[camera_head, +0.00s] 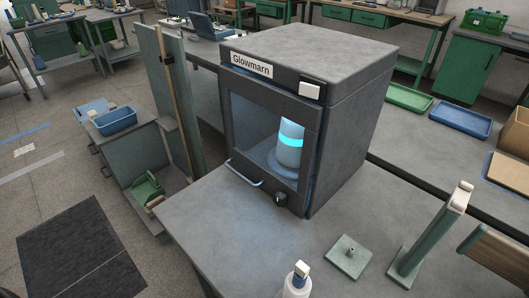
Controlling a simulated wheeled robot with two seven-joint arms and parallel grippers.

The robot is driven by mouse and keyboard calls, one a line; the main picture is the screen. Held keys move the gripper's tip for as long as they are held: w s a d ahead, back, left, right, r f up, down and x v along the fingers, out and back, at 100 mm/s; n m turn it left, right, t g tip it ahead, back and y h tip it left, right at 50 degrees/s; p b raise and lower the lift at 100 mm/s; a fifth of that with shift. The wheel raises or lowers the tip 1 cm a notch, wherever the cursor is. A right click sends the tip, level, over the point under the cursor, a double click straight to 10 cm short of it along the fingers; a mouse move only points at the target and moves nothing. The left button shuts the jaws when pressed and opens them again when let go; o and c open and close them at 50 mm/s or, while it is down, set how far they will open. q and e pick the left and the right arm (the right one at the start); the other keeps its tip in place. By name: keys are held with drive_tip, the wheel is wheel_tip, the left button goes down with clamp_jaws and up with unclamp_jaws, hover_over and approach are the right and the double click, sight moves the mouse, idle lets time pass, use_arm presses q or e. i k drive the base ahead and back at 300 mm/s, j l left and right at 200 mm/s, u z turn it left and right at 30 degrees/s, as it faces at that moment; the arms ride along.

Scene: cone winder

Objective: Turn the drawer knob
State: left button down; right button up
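A dark grey cabinet (345,120) labelled "Glowmarn" stands on the grey workbench. A small dark round knob (280,199) with a paler face sits low on its front, near the right corner. A pale bar handle (244,175) is to the left of the knob, along the lower front edge. The glass front (250,130) looks closed, and a pale cone with a glowing cyan band (290,142) stands behind it. I cannot make out a separate drawer outline or the knob's turn angle. Neither of my grippers is in view.
A green square plate with a short peg (347,256), a green post with a pale top (430,240) and a white bottle (297,283) stand right and front of the cabinet. The bench top (220,225) left of the knob is clear. Blue and green trays lie behind at right.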

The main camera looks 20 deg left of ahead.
sight(280, 198)
drive_tip(key=j+z, duration=0.1)
drive_tip(key=j, duration=0.45)
drive_tip(key=j+z, duration=0.1)
drive_tip(key=j, duration=0.5)
drive_tip(key=k+j+z, duration=0.15)
drive_tip(key=j, duration=0.4)
drive_tip(key=j+z, duration=0.1)
drive_tip(key=j, duration=0.45)
drive_tip(key=k+j+z, duration=0.1)
drive_tip(key=j, duration=0.45)
drive_tip(key=k, duration=0.05)
